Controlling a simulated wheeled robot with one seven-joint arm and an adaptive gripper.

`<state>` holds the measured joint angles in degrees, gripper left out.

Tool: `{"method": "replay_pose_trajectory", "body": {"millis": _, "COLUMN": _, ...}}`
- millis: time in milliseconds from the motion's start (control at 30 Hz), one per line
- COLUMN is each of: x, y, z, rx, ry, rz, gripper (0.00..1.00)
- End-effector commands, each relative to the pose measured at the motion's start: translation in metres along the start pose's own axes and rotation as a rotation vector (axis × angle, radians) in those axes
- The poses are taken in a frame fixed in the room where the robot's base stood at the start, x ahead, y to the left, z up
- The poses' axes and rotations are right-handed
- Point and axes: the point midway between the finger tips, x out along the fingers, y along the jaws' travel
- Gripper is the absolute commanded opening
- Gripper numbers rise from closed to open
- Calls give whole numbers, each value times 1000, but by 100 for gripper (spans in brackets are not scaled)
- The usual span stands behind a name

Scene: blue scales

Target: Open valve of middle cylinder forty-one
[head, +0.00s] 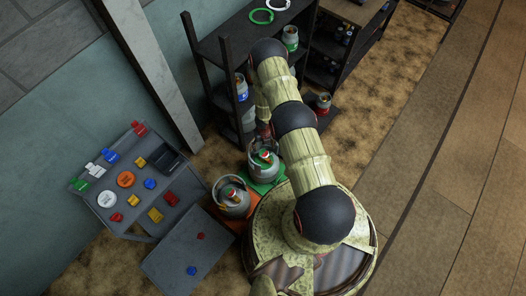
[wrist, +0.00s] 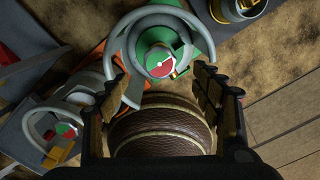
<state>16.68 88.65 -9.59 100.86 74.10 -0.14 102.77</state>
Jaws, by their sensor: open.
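The middle cylinder (head: 264,166) is a grey tank with a ring collar, standing on a green mat (head: 268,185) in the head view. I cannot read its number. In the wrist view its valve (wrist: 160,61), a round red and green knob with white, sits inside the grey ring collar (wrist: 137,28). My gripper (wrist: 160,80) is open, its two dark fingers spread on either side below the valve; nothing is held. I cannot tell its exact height above the valve. In the head view my arm hides most of the gripper.
A similar cylinder (head: 232,202) on an orange mat stands close at the left; it also shows in the wrist view (wrist: 66,130). A dark shelf (head: 213,45) is behind. A grey panel (head: 112,215) with coloured knobs is left. Floor at right is clear.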

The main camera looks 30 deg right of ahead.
Motion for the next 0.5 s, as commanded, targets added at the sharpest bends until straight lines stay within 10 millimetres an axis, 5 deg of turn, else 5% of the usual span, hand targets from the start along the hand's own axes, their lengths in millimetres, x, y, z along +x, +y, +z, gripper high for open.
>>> {"method": "replay_pose_trajectory", "body": {"millis": 500, "x": 29, "y": 1, "z": 0, "rx": 5, "ry": 1, "rz": 2, "gripper": 66}}
